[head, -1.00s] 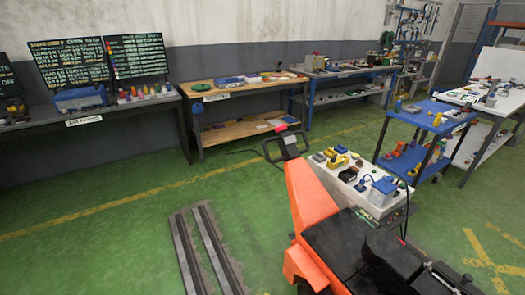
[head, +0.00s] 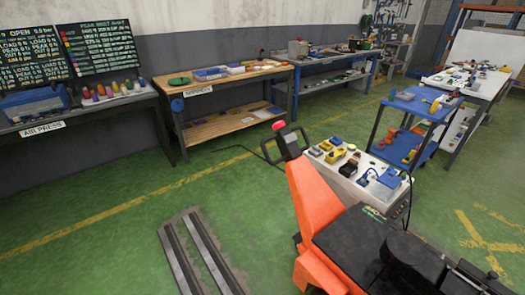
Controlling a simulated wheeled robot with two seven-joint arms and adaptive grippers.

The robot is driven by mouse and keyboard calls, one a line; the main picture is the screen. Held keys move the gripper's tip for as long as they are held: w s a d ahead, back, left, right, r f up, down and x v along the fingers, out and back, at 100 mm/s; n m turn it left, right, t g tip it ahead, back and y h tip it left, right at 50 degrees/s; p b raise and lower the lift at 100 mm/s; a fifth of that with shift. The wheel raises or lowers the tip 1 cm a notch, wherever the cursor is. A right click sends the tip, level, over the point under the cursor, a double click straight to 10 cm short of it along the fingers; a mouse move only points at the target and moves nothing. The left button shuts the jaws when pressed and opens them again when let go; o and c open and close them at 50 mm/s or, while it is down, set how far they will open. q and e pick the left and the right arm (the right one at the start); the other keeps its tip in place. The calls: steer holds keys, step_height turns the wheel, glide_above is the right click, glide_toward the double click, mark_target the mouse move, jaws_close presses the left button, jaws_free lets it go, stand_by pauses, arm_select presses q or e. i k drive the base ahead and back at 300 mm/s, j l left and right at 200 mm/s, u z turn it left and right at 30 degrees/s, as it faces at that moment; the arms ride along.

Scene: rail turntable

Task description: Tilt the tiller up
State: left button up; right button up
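The tiller is an orange arm (head: 314,196) on an orange and black truck, near the middle of the head view. At its top is a black loop handle (head: 286,147) with a red knob (head: 278,125). The tiller stands raised, leaning up and to the left from the truck body (head: 365,240). Nothing is touching the handle. Neither of my grippers shows in this view.
A white bench (head: 345,185) with tools and a blue box stands right behind the tiller. Two metal rails (head: 200,255) lie on the green floor to the left. A wooden workbench (head: 215,127) and a blue cart (head: 412,105) stand farther back. Open floor lies left of the truck.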

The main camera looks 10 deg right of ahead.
mark_target(317, 206)
steer(key=i+j, duration=0.2)
steer(key=i, duration=0.2)
steer(key=i+j+z, duration=0.15)
steer(key=i, duration=0.25)
steer(key=i+j, duration=0.25)
steer(key=i, duration=0.15)
steer(key=z, duration=0.05)
